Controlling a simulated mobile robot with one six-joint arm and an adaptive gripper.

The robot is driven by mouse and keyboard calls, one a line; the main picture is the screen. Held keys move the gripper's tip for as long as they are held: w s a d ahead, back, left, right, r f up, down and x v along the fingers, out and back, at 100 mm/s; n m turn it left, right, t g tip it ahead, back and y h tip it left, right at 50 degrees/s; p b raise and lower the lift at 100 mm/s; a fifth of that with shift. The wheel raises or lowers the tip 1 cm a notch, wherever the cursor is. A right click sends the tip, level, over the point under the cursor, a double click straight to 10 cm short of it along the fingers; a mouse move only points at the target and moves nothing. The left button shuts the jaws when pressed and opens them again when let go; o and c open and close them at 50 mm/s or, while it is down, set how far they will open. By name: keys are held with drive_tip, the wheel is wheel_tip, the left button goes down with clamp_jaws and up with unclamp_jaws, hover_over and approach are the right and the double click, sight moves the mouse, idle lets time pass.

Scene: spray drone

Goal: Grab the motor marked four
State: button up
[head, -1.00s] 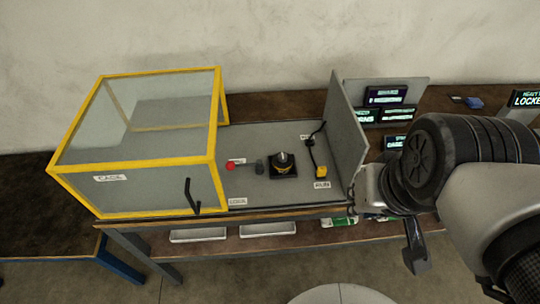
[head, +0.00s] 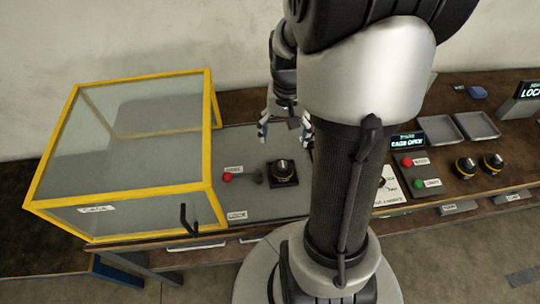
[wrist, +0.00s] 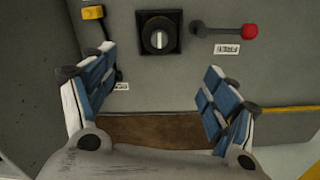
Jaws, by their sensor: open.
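My gripper (head: 285,132) is open and empty over the plate, behind the mounted motor in the head view. In the wrist view its blue-padded fingers (wrist: 150,95) are spread, with the mounted motor beyond the tips.
A yellow-framed clear cage (head: 130,145) stands left of the mount. A red-knobbed lever (head: 227,177) is beside the mount. At right are a red button (head: 407,161), a green button (head: 418,183), empty grey trays (head: 439,130) and a sign reading "CAGE OPEN" (head: 407,142). My arm hides the middle right.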

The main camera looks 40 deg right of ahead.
sight(283, 164)
wheel_tip(283, 164, down, 11)
drive_tip(key=b, duration=0.3)
drive_tip(key=shift+b, duration=0.35)
drive_tip(key=shift+s+f+b, duration=0.1)
drive_tip(key=shift+f+b, duration=1.25)
drive_tip(key=shift+f, duration=1.4)
drive_tip(key=shift+r, duration=0.1)
drive_tip(key=c, duration=1.6)
